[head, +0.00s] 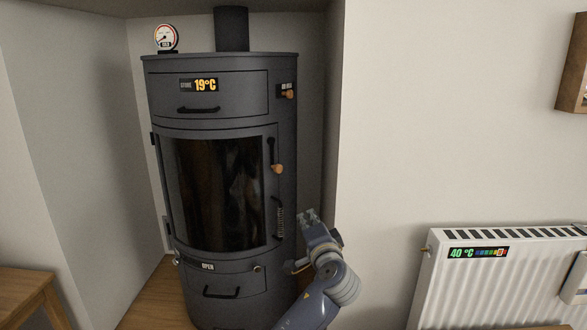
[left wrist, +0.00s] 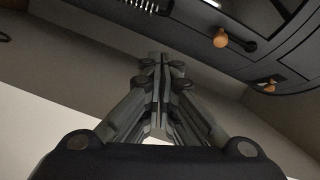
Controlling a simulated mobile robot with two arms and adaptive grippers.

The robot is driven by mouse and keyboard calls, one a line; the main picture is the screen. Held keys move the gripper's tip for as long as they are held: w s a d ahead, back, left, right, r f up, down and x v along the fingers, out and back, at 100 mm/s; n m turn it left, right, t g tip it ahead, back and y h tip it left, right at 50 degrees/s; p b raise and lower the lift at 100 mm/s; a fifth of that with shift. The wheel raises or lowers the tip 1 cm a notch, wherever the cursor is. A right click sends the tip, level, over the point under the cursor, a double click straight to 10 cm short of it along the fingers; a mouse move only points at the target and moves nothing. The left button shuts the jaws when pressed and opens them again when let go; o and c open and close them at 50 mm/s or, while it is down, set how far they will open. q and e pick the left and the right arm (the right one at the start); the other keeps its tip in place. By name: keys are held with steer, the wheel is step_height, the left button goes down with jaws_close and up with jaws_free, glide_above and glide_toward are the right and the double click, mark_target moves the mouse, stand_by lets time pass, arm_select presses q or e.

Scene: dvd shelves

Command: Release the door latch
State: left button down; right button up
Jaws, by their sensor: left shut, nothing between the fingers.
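The dark grey stove (head: 220,288) has a curved glass door (head: 218,190). A black latch lever with an orange-brown knob (head: 278,168) sits at the right edge of the door; a similar knob (left wrist: 220,38) shows in the left wrist view. Below it is a door handle with a coiled grip (head: 280,222); part of the coil (left wrist: 146,5) shows at the top of the left wrist view. My left gripper (head: 308,215) is to the right of the stove and lower than the latch knob, apart from it. Its fingers (left wrist: 158,62) are shut and empty. My right gripper is not visible.
A second orange-brown knob (head: 288,94) is higher on the stove's right side. A drawer handle (head: 221,293) is low on the stove. The alcove wall edge (head: 338,150) stands close on the right. A white radiator (head: 480,285) is at the lower right.

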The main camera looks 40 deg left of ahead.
arm_select(q)
step_height(320, 180, up, 8)
steer(key=w+a+y, duration=0.1)
steer(key=a+y, duration=0.1)
steer(key=shift+w+a+r+y, duration=0.15)
steer(key=shift+w+a+y, duration=0.05)
steer(key=shift+a+y, duration=0.2)
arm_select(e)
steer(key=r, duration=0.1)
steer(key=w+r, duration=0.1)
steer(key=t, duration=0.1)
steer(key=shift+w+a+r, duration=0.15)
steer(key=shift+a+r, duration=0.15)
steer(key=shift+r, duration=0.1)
arm_select(q)
steer(key=b+x, duration=0.1)
steer(key=x, duration=0.9)
steer(key=shift+b, duration=0.35)
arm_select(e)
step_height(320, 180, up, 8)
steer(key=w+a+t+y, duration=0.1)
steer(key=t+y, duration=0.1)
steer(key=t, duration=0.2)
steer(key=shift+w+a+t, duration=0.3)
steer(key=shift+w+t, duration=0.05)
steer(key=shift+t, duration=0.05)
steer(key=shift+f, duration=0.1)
